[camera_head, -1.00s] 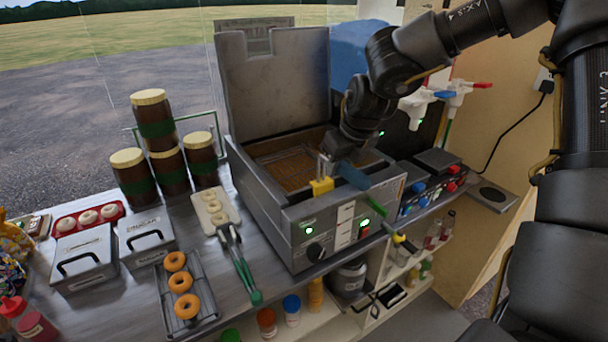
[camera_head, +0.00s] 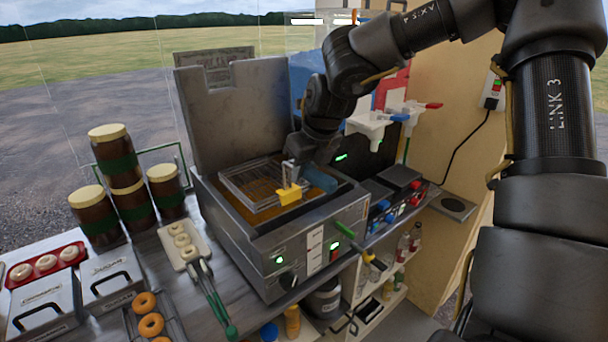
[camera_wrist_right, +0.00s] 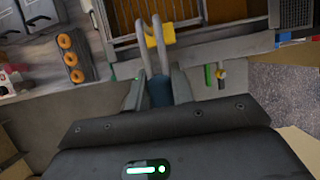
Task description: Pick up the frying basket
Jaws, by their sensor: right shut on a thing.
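The frying basket (camera_head: 262,178) is a wire basket with a yellow clip (camera_head: 289,194) and a blue handle (camera_head: 318,179). Its wire rim shows above the brown oil of the fryer (camera_head: 268,262); whether its bottom is clear of the oil I cannot tell. My right gripper (camera_head: 312,170) is shut on the blue handle at the fryer's front right. In the right wrist view, the fingers (camera_wrist_right: 160,88) stand on both sides of the blue handle (camera_wrist_right: 160,95), and the basket (camera_wrist_right: 125,22) lies beyond. My left gripper is not in view.
The fryer's raised lid (camera_head: 235,110) stands behind the basket. White dispensers (camera_head: 378,122) hang at the right wall.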

